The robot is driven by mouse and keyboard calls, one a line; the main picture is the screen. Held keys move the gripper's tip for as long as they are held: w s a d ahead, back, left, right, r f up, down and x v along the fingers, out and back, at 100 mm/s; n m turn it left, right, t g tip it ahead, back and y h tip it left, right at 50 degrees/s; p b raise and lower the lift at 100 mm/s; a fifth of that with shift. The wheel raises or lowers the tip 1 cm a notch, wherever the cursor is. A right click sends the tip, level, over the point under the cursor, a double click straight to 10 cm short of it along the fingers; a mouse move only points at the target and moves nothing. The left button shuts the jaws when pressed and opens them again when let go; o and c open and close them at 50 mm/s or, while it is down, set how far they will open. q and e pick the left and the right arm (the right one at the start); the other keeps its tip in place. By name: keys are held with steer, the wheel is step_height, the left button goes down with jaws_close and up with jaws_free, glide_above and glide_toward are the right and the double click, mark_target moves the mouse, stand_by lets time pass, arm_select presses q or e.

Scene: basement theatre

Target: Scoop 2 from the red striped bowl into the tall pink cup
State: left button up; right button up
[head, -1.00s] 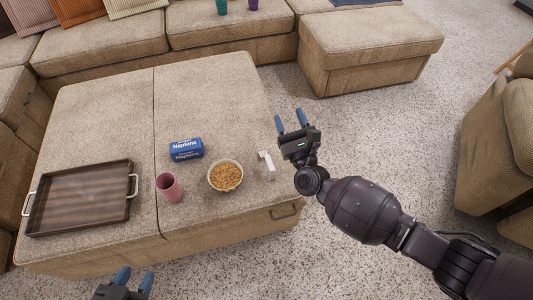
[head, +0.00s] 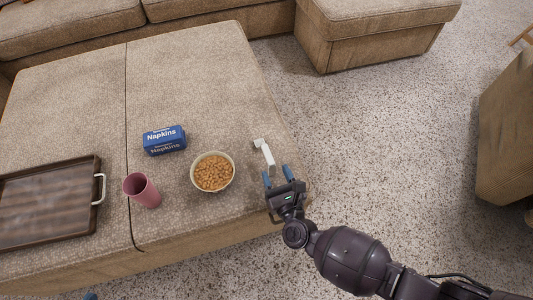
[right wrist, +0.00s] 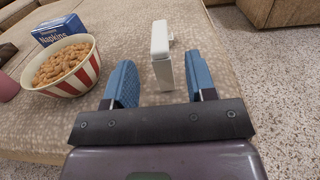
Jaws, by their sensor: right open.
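The red striped bowl (head: 230,180), full of orange-brown pieces, stands on the large beige ottoman; its red and white stripes show in the right wrist view (right wrist: 82,78). The tall pink cup (head: 146,193) stands upright left of the bowl. A white scoop-like tool (head: 265,153) lies right of the bowl near the ottoman's edge. My right gripper (head: 277,176) is open and close to the tool's near end; in the right wrist view the tool (right wrist: 161,55) shows between and just beyond the blue fingers. Only a blue tip of my left gripper (head: 90,296) shows at the bottom edge.
A blue napkin pack (head: 164,140) lies behind the bowl and cup. A dark wooden tray (head: 50,229) with metal handles lies at the left. The ottoman (head: 195,60) is clear at the back. Speckled carpet (head: 335,130) lies to the right.

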mark_target(265, 148)
steer(key=shift+b+x, duration=0.5)
steer(key=shift+x, duration=2.8)
steer(key=shift+f, duration=0.1)
steer(key=shift+c, duration=0.3)
jaws_close()
